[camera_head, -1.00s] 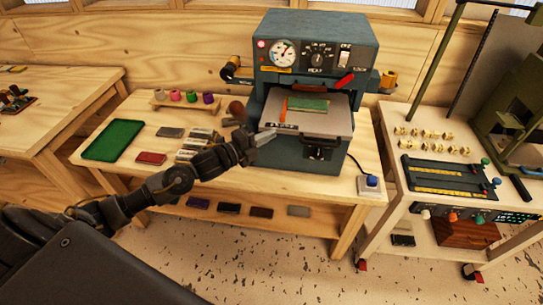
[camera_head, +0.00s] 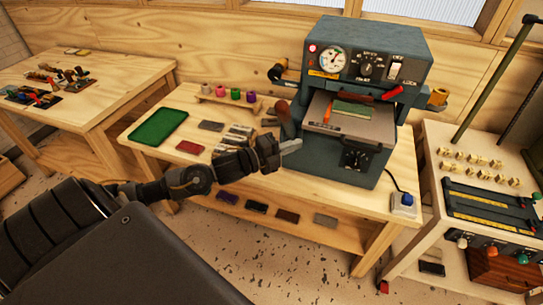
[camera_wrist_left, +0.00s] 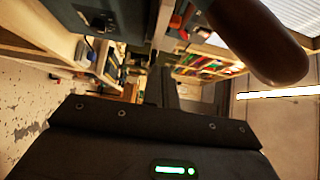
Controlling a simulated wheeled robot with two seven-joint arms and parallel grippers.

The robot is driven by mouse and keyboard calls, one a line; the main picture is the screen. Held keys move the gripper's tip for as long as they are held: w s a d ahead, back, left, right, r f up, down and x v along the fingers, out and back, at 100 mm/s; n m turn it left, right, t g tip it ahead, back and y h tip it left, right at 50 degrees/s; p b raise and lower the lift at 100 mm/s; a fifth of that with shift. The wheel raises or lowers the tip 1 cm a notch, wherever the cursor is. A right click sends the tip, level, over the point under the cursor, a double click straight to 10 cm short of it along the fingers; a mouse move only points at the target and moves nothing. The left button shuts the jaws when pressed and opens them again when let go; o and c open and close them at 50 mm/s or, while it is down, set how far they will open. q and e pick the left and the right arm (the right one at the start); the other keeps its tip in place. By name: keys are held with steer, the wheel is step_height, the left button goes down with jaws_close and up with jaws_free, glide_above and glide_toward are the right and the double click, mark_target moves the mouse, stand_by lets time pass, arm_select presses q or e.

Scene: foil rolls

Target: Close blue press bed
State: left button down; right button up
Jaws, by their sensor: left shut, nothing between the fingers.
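The blue press (camera_head: 365,55) stands on the wooden bench, with a gauge and knob on its upper face. Its grey bed (camera_head: 375,131) sticks out at the front, below the upper housing. A green block (camera_head: 353,109) and a thin orange strip (camera_head: 327,112) lie on the bed. My left gripper (camera_head: 291,147) is shut and empty, just left of the bed's front left side. Whether it touches the press I cannot tell. A brown rounded handle (camera_head: 283,107) is behind it; a large brown handle also shows close up in the left wrist view (camera_wrist_left: 262,42). My right gripper is not in view.
A green tray (camera_head: 158,127) and several small blocks lie left of the press. A rack of coloured spools (camera_head: 235,97) stands behind them. A blue button box (camera_head: 403,204) is at the bench's front right. A white cart (camera_head: 430,185) stands to the right.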

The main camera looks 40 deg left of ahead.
arm_select(q)
steer(key=shift+b+v, duration=0.9)
steer(key=shift+v, duration=2.05)
steer(key=w+d+r+h+b, duration=0.2)
steer(key=d+r+h+b, duration=0.15)
steer(key=d+r, duration=0.5)
steer(key=n+g+y, duration=0.2)
steer(key=y, duration=0.2)
glide_toward(365, 150)
steer(key=w+d, duration=0.3)
steer(key=w, duration=0.1)
steer(key=shift+w+a+f+t, duration=0.15)
steer(key=shift+w+f+t, duration=0.15)
steer(key=shift+f, duration=0.25)
steer(key=shift+w, duration=0.15)
